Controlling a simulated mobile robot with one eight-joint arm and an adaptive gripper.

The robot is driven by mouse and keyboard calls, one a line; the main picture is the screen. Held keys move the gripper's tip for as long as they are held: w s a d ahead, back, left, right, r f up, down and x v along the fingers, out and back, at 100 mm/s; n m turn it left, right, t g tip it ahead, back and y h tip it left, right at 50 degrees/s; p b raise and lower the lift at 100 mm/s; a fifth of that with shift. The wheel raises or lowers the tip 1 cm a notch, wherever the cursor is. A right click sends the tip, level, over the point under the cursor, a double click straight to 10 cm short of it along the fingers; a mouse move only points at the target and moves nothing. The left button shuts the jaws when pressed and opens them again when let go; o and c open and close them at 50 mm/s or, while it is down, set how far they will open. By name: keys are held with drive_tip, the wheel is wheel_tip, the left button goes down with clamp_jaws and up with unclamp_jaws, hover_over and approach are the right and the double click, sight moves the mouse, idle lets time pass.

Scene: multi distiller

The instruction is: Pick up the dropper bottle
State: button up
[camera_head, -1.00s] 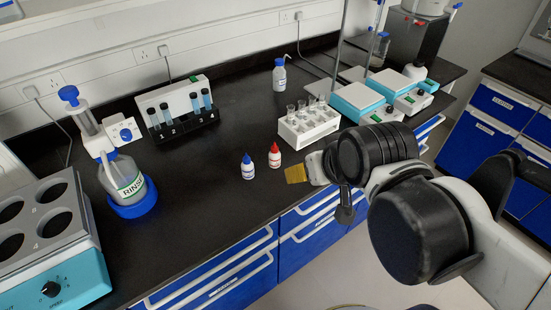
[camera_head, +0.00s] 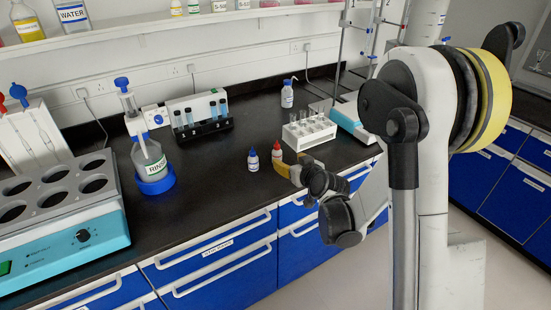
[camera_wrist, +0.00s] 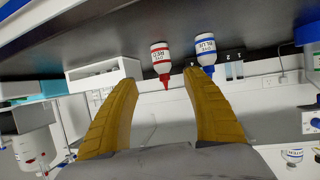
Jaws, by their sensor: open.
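Two small white dropper bottles stand upright on the black bench: a red-capped dropper bottle (camera_head: 277,156) and, left of it, a blue-capped dropper bottle (camera_head: 253,163). My gripper (camera_head: 286,171) is open and empty at the bench's front edge, close to the red-capped bottle. The wrist view is upside down. There the red-capped bottle (camera_wrist: 160,52) shows beyond and between the yellow fingertips of my gripper (camera_wrist: 158,75). The blue-capped bottle (camera_wrist: 206,46) appears just beyond the right finger. I cannot tell any contact with either bottle.
A white rack of glass tubes (camera_head: 309,134) stands right of the bottles. A black rack with vials (camera_head: 205,126) is behind left. A RINSE bottle in a blue base (camera_head: 153,162) and a teal heating block (camera_head: 70,225) are further left. The bench between is clear.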

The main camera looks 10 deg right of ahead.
sight(279, 155)
drive_tip(key=shift+w+f, duration=0.25)
drive_tip(key=shift+f, duration=0.05)
drive_tip(key=b+x, duration=0.2)
drive_tip(key=x, duration=0.3)
drive_tip(key=b+x, duration=0.2)
drive_tip(key=x, duration=0.2)
drive_tip(key=shift+w+a+f, duration=0.15)
drive_tip(key=shift+w+a, duration=0.15)
drive_tip(key=shift+w, duration=0.4)
drive_tip(key=c, duration=1)
